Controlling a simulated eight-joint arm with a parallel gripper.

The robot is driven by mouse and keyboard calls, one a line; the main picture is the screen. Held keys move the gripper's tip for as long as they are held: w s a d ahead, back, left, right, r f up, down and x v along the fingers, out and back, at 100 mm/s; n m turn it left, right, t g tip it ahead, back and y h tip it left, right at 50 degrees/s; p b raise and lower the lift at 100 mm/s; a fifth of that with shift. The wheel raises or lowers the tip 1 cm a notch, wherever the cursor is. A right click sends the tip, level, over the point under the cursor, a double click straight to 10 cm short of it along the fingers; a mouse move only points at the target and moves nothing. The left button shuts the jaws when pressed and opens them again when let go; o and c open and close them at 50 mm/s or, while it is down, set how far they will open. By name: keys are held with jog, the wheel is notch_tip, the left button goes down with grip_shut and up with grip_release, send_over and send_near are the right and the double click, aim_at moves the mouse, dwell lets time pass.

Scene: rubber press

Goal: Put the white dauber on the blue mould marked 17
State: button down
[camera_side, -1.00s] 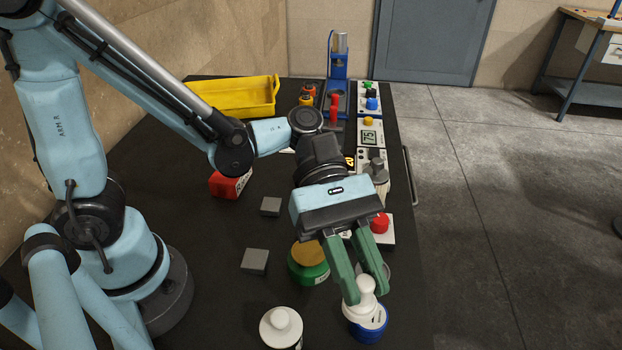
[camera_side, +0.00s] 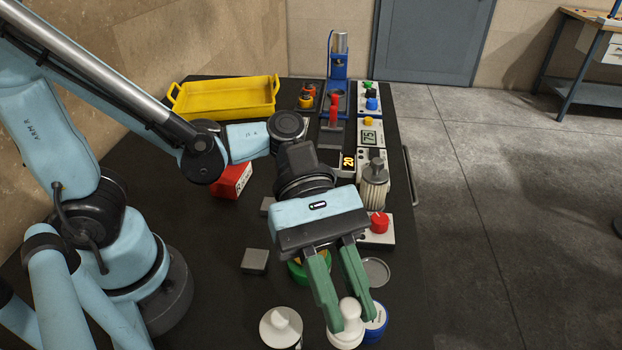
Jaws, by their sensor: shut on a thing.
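My gripper (camera_side: 350,319) is at the front of the bench, its green fingers shut on the knob of a white dauber (camera_side: 345,339). The dauber is upright, its wide round base below the fingertips. Just right of it is a round blue piece (camera_side: 375,332) with a pale top; its marking is too small to read, so I cannot tell whether it is the mould marked 17. In this view the dauber overlaps its left edge; I cannot tell whether they touch. Another white knobbed piece (camera_side: 281,328) stands to the left.
A green round pot (camera_side: 312,272) is partly hidden behind my fingers. A grey dish (camera_side: 375,271) and a box with a red button (camera_side: 379,223) lie behind. Grey blocks (camera_side: 255,261), a red box (camera_side: 231,181), a yellow tray (camera_side: 222,98) and a blue press (camera_side: 337,95) stand farther back.

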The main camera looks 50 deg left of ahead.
jog(key=w+f, duration=0.1)
jog(key=w, duration=0.1)
jog(key=w+a+f, duration=0.1)
jog(key=w+f, duration=0.1)
jog(key=w, duration=0.1)
jog(key=w+a+f, duration=0.1)
jog(key=w+f, duration=0.1)
jog(key=shift+w, duration=0.4)
jog(key=shift+f, duration=2)
jog(key=shift+f, duration=0.1)
jog(key=c, duration=1)
grip_release()
jog(key=shift+o, duration=0.2)
